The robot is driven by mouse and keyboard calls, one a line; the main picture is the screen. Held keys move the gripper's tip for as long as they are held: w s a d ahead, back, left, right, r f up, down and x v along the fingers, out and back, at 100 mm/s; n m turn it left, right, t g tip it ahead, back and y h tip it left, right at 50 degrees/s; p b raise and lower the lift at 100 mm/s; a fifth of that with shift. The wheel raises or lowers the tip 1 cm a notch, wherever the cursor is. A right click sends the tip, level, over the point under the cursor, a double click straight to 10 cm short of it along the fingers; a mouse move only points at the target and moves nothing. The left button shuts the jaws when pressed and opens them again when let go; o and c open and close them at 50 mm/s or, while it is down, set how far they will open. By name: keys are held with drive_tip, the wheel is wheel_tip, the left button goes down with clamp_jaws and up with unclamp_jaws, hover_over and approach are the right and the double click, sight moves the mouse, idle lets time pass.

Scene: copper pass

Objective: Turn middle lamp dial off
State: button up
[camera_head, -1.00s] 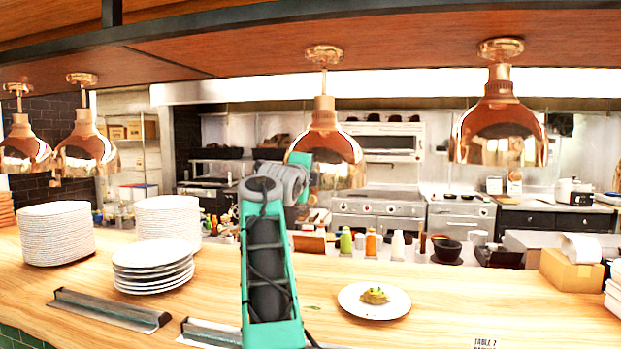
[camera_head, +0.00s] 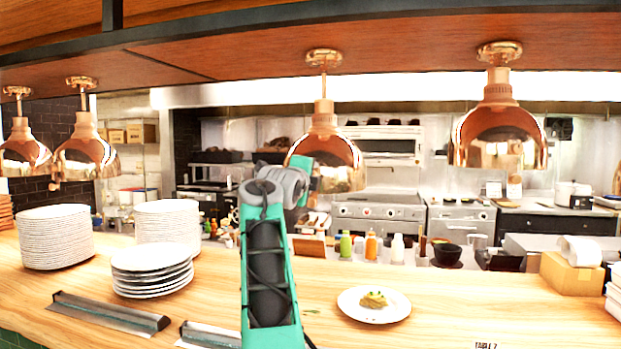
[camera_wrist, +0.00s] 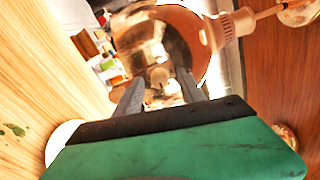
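The copper heat lamp (camera_head: 342,157) in the centre of the head view hangs above the counter, with my arm overlapping its lower left edge. In the wrist view this copper lamp (camera_wrist: 193,22) lies sideways, very close beyond my fingers. My gripper (camera_wrist: 159,88) is open, its two grey fingers apart and pointing at the shade. A small pale round spot shows between the fingertips; I cannot tell whether it is the dial or a reflection. No dial is clear in the head view, where my fingers are hidden behind the arm. I cannot tell whether they touch the lamp.
Another copper lamp (camera_head: 497,139) hangs at right, two more at left. A dark beam (camera_head: 200,27) runs overhead. On the wooden counter (camera_head: 240,325) are plate stacks (camera_head: 57,238), a plate with food (camera_head: 350,306) and a cardboard box (camera_head: 570,274). Sauce bottles (camera_head: 371,246) stand behind.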

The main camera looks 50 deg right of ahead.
drive_tip(key=b+v, duration=0.3)
drive_tip(key=v, duration=0.4)
drive_tip(key=shift+s+a, duration=0.2)
drive_tip(key=shift+a, duration=0.15)
drive_tip(key=shift+f, duration=0.1)
